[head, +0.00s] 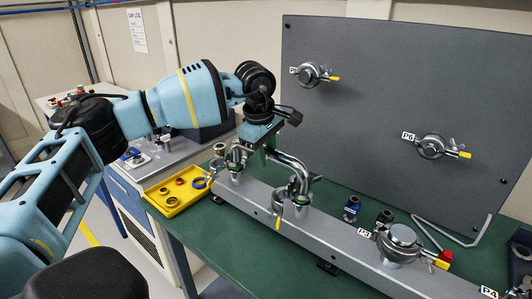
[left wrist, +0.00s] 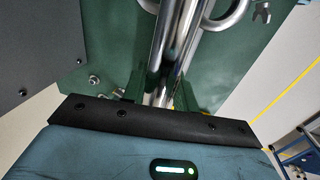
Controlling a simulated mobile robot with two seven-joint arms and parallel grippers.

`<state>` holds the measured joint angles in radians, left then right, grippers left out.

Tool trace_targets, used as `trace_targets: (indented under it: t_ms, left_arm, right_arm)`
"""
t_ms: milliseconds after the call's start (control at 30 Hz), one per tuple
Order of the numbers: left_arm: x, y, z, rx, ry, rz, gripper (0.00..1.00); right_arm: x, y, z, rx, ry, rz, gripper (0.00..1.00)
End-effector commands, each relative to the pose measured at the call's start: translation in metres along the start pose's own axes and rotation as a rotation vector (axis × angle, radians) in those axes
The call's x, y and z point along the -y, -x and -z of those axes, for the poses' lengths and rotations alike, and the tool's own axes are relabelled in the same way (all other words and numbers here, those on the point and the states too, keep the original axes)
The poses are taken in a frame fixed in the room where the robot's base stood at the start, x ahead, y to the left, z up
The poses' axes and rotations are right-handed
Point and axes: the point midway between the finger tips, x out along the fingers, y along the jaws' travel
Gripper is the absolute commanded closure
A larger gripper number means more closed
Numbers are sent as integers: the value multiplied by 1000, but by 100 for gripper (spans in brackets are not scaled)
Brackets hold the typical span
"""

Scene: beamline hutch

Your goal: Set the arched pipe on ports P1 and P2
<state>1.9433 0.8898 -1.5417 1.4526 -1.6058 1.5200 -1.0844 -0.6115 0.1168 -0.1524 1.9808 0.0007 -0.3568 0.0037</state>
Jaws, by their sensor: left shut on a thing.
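The arched pipe (head: 292,163) is a shiny bent metal tube over the left part of the grey rail. My left gripper (head: 266,148) is shut on it from above, near the bend. In the left wrist view the pipe (left wrist: 165,55) runs up from between the jaws. The pipe's near end is at the nearer port (head: 300,197), where a clamp (head: 278,205) hangs open. The far port (head: 235,170) is partly hidden by the gripper. No P1 or P2 label is legible, and I cannot tell if the pipe ends touch the ports. My right gripper is not in view.
The rail (head: 330,236) runs along the green bench (head: 190,232) to a clamped port at P3 (head: 400,243). A grey panel (head: 400,80) with clamped ports stands behind.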

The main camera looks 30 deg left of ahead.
Motion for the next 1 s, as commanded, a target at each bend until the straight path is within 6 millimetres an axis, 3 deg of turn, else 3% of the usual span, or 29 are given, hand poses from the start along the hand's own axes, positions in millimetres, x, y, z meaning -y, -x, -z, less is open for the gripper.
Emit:
trace_targets:
  t_ms: [267, 300, 467, 767, 1000]
  left_arm:
    - [0, 0, 0, 0, 1, 0, 98]
    - [0, 0, 0, 0, 1, 0, 66]
    - [0, 0, 0, 0, 1, 0, 46]
    - [0, 0, 0, -1, 0, 2, 46]
    - [0, 30, 0, 0, 0, -2, 46]
  right_arm:
    - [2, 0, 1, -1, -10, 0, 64]
    - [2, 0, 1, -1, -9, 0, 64]
    - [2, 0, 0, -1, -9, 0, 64]
    - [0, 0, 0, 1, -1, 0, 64]
    - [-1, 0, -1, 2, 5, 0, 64]
